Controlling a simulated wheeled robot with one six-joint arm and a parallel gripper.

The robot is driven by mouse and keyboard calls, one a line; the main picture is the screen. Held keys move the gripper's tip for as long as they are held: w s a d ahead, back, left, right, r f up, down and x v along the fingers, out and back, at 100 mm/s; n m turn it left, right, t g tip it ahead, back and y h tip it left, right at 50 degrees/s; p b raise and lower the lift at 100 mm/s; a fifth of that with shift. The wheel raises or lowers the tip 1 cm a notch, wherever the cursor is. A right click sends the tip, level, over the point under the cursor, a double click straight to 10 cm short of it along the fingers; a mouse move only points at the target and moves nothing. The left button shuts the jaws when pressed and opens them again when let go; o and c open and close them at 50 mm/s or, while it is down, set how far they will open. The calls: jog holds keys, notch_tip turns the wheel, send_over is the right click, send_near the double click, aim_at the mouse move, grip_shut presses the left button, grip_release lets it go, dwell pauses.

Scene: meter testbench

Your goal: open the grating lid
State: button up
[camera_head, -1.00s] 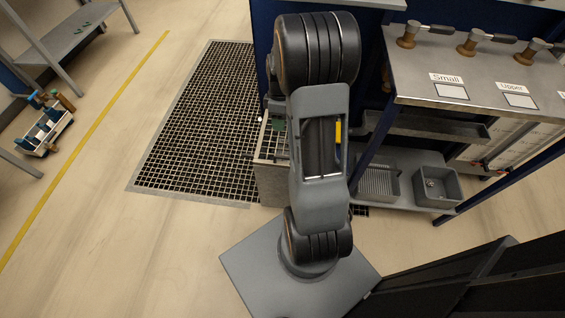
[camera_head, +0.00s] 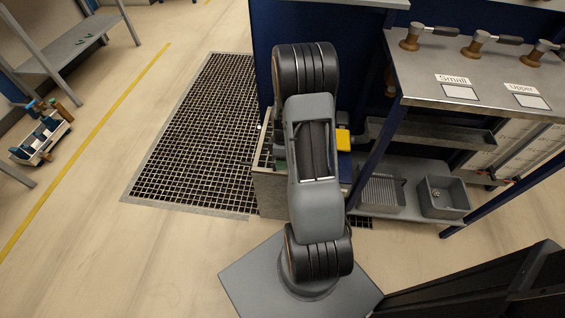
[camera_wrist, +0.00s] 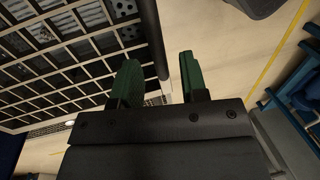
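A grey box (camera_head: 270,196) stands on the floor left of the shelf unit, partly behind my arm. A light frame shows at its top (camera_head: 264,152); most of the top is hidden by my arm. In the wrist view a grating with pale bars (camera_wrist: 62,62) fills the left side, with dark and light shapes below it. A dark bar (camera_wrist: 150,38) runs along its right edge. My gripper (camera_wrist: 158,72) has its green fingers apart, and the dark bar's end appears between them. I cannot tell whether they touch it. In the head view my gripper is mostly hidden.
A dark floor grating (camera_head: 195,135) lies left of the box. The shelf unit (camera_head: 480,80) with trays and a sink-like bin (camera_head: 442,197) stands close on the right. A bench (camera_head: 65,50) and a small carrier (camera_head: 40,138) are at far left. The floor between is clear.

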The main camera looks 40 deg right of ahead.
jog(key=shift+s+f, duration=0.1)
jog(key=shift+f, duration=0.25)
grip_shut()
dwell(0.4)
